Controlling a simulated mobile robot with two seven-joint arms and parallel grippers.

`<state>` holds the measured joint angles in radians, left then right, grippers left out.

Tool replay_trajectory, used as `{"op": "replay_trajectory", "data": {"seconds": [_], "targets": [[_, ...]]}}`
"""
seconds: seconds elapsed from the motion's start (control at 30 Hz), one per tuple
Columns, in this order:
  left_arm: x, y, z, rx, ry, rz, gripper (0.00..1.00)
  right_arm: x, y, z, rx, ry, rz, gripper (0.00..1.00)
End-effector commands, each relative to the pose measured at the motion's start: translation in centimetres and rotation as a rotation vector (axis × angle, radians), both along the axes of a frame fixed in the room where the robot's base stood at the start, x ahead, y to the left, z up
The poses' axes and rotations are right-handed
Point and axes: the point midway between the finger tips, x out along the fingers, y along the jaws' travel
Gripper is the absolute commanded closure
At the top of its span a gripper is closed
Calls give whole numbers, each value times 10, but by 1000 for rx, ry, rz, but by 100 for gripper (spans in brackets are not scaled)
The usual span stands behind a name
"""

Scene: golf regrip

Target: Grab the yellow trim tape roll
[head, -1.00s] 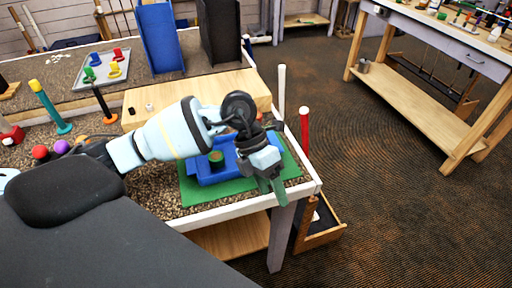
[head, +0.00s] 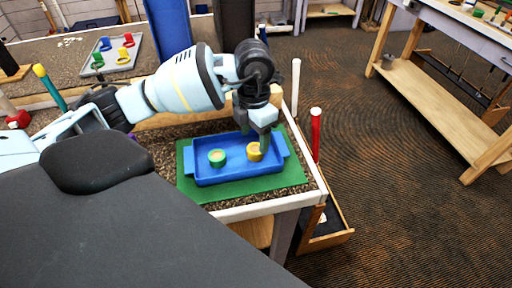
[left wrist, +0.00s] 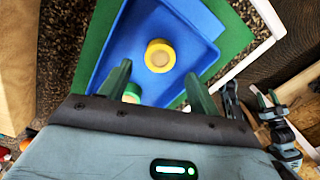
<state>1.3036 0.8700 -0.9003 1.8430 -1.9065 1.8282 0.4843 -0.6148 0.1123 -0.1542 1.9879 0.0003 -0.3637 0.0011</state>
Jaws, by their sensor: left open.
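The yellow trim tape roll (head: 254,153) lies in the right part of a blue tray (head: 237,175). In the left wrist view the roll (left wrist: 159,55) sits just beyond the space between my left fingertips. My left gripper (head: 264,140) is open and empty, above the tray and close to the roll, partly covering it in the head view. A green tape roll (head: 217,158) lies in the left part of the tray; a left finger partly hides it in the left wrist view (left wrist: 132,92). What looks like my right gripper (left wrist: 267,104) shows small at the right edge there.
The tray stands on a green mat (head: 210,194) near the table corner. A white-capped club (head: 295,85) and a red grip (head: 316,135) stand upright by the table's right edge. A grey tray (head: 122,62) with colored items lies farther back.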

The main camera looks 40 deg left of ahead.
Motion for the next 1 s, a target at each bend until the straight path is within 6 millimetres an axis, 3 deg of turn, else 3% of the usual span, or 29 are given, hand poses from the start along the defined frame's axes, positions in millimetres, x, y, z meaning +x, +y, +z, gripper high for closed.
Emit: {"op": "replay_trajectory", "data": {"seconds": [0.17,0.5,0.77,1.0], "targets": [[1,0,-6,-1,-1,1,38,7,0,4,1,-15,0,54],[5,0,-48,-2,-2,0,38,17,0,10,2,-39,-1,54],[5,0,-51,-2,-2,-1,38,17,0,10,2,-38,-1,54],[5,0,-51,-2,-2,-1,65,14,0,8,1,-30,-1,54]]}}
